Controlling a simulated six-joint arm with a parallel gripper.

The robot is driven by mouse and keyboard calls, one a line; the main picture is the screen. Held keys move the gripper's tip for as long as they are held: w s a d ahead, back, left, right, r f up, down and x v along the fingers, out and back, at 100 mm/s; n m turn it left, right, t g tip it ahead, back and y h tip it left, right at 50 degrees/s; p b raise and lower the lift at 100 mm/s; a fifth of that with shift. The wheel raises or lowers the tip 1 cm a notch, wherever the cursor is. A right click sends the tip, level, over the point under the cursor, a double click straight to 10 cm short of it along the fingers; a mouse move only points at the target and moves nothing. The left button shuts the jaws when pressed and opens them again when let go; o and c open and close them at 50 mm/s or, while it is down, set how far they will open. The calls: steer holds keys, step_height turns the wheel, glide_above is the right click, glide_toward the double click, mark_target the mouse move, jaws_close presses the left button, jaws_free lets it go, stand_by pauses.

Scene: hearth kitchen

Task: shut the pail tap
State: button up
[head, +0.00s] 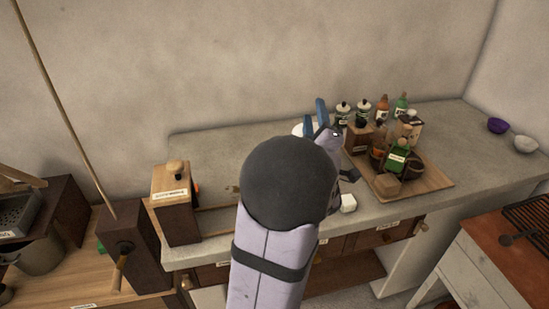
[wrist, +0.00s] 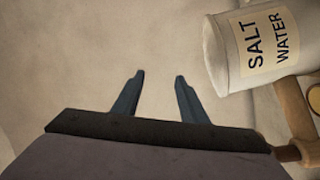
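The white pail (wrist: 236,50), labelled "SALT WATER", shows at the upper right of the wrist view. A wooden piece (wrist: 296,112) with a rounded end lies beside it at the right edge, partly cut off; it looks like the tap, but I cannot tell its setting. My gripper (wrist: 158,76) is open and empty, its two blue fingers apart, to the left of the pail and not touching it. In the head view my gripper (head: 322,112) is over the counter; my arm hides most of what lies behind it, and only a white rim (head: 299,130) shows there.
A wooden tray (head: 436,182) with bottles, jars and boxes stands right of my gripper. A small white block (head: 348,203) lies near the counter's front edge. A wooden box (head: 174,205) stands at the counter's left end. Purple and white bowls (head: 497,125) are at the far right.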

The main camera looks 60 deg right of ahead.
steer(key=s+a+f+m+t+y, duration=0.1)
steer(key=s+a+f+m+y, duration=0.15)
steer(key=s+f+m, duration=0.4)
steer(key=w+a+f+m+t+y+p, duration=0.2)
steer(key=w+a+f+t+y, duration=0.4)
steer(key=a, duration=0.3)
steer(key=shift+g+y, duration=0.35)
steer(key=shift+g, duration=0.15)
steer(key=shift+a+p+x, duration=0.15)
steer(key=shift+p+x, duration=0.25)
steer(key=shift+x, duration=1.6)
steer(key=shift+a+p+x, duration=0.1)
steer(key=shift+p+x, duration=0.25)
steer(key=shift+x, duration=1.65)
steer(key=shift+w+r, duration=0.15)
jaws_close()
